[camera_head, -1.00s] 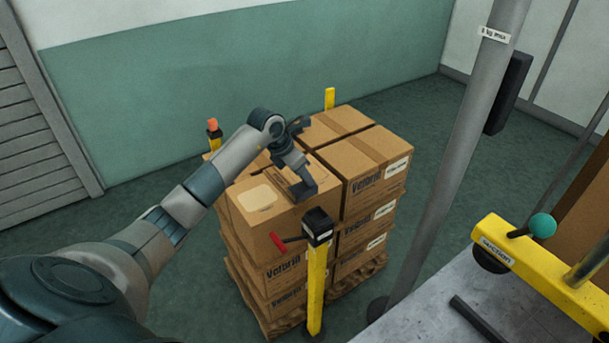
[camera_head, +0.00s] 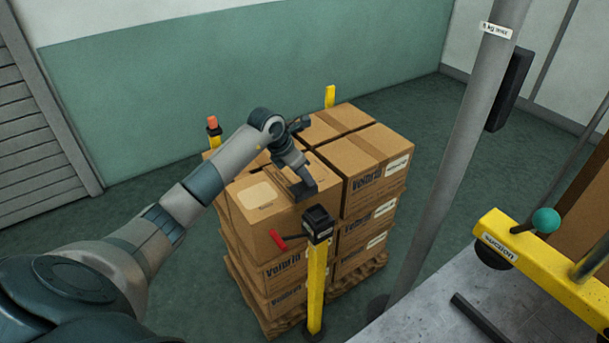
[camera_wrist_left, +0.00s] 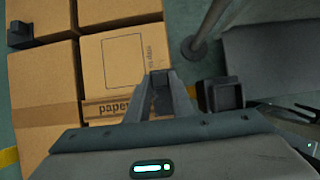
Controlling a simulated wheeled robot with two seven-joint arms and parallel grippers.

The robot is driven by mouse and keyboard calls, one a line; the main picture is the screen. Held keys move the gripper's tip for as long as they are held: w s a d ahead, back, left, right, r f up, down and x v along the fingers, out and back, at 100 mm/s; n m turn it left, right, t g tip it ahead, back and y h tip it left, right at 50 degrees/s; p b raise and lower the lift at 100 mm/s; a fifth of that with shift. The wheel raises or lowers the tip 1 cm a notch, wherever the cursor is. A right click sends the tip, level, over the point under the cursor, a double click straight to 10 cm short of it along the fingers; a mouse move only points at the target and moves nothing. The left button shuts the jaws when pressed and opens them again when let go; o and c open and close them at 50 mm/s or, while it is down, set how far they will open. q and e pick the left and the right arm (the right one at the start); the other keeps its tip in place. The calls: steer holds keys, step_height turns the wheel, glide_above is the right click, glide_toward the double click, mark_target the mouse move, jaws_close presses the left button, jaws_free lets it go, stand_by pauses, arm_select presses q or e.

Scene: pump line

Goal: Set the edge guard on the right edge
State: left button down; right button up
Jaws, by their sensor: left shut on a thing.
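My left gripper (camera_head: 300,182) reaches over the front-left carton of the stack, its fingers pointing down. It is shut on a small dark piece, which I take for the edge guard. The piece is just above or at the carton top; whether it touches is hard to tell. In the left wrist view the fingers (camera_wrist_left: 161,92) close on a dark piece over the carton marked "paper" (camera_wrist_left: 118,60). The gripper hides much of the piece. The carton stack (camera_head: 375,160) stands on a wooden pallet (camera_head: 370,275). My right gripper is not in view.
A yellow post (camera_head: 316,285) with a black cap and red handle stands close at the stack's front. Other yellow posts (camera_head: 330,97) stand behind. A grey pole (camera_head: 450,165) rises to the right, beside a yellow beam (camera_head: 540,270). Floor behind the stack is clear.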

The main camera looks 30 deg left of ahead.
arm_select(q)
steer(key=shift+s+a+f+b, duration=0.15)
steer(key=shift+s+f+b, duration=0.05)
steer(key=shift+f+b, duration=0.35)
steer(key=shift+s+f, duration=0.15)
steer(key=shift+f, duration=0.05)
steer(key=c, duration=1.5)
jaws_free()
steer(key=shift+a, duration=0.1)
steer(key=shift+o, duration=0.2)
steer(key=shift+r, duration=0.15)
steer(key=shift+r, duration=0.3)
steer(key=shift+w+d+r+p, duration=0.15)
steer(key=shift+w+r+p, duration=0.05)
steer(key=shift+r+p, duration=0.25)
steer(key=shift+w+d+r+p, duration=0.1)
steer(key=shift+w+r+p, duration=0.15)
steer(key=shift+r, duration=0.25)
steer(key=shift+s+r+p, duration=0.1)
steer(key=shift+r+p, duration=1.3)
steer(key=shift+r, duration=0.95)
